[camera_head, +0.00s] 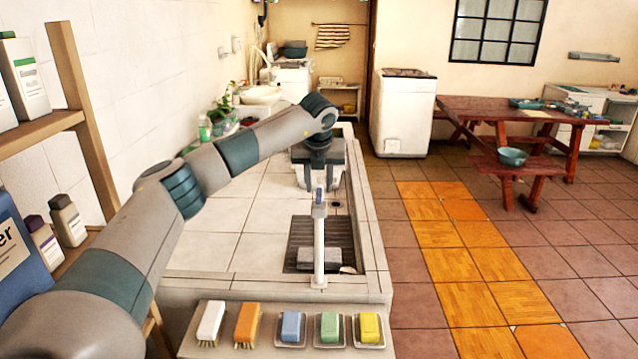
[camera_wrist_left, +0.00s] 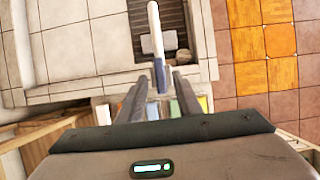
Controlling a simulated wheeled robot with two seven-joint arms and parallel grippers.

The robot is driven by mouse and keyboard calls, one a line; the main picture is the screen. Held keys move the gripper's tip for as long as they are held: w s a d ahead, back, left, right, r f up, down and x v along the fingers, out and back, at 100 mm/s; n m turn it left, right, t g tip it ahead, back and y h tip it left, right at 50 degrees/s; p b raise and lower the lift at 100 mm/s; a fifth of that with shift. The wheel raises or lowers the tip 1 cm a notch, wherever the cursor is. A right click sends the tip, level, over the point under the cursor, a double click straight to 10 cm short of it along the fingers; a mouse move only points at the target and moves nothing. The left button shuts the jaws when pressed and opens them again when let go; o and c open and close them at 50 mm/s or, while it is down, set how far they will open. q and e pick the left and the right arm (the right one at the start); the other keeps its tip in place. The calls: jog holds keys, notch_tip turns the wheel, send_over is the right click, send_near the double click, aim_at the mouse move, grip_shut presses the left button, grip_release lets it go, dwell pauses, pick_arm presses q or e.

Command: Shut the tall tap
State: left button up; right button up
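The tall tap (camera_head: 319,250) is a slim white upright post with a blue-grey top, standing at the near end of the tiled basin beside a dark grate. It also shows in the left wrist view (camera_wrist_left: 154,25), its blue-grey part toward my fingers. My left gripper (camera_head: 319,187) hangs down at the tap's top, its arm coming in from the left. In the left wrist view its two dark fingers (camera_wrist_left: 160,75) are apart, with the tap's blue-grey part between them in the picture. I cannot tell whether they touch it. My right gripper is not in view.
On the basin's near ledge lie a white brush (camera_head: 211,322), an orange brush (camera_head: 247,323) and blue (camera_head: 291,327), green (camera_head: 329,328) and yellow (camera_head: 370,328) blocks on small dishes. A wooden shelf (camera_head: 85,110) with bottles stands left.

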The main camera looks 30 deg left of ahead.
pick_arm(q)
jog(key=shift+p+x, duration=0.3)
jog(key=shift+x, duration=0.9)
grip_shut()
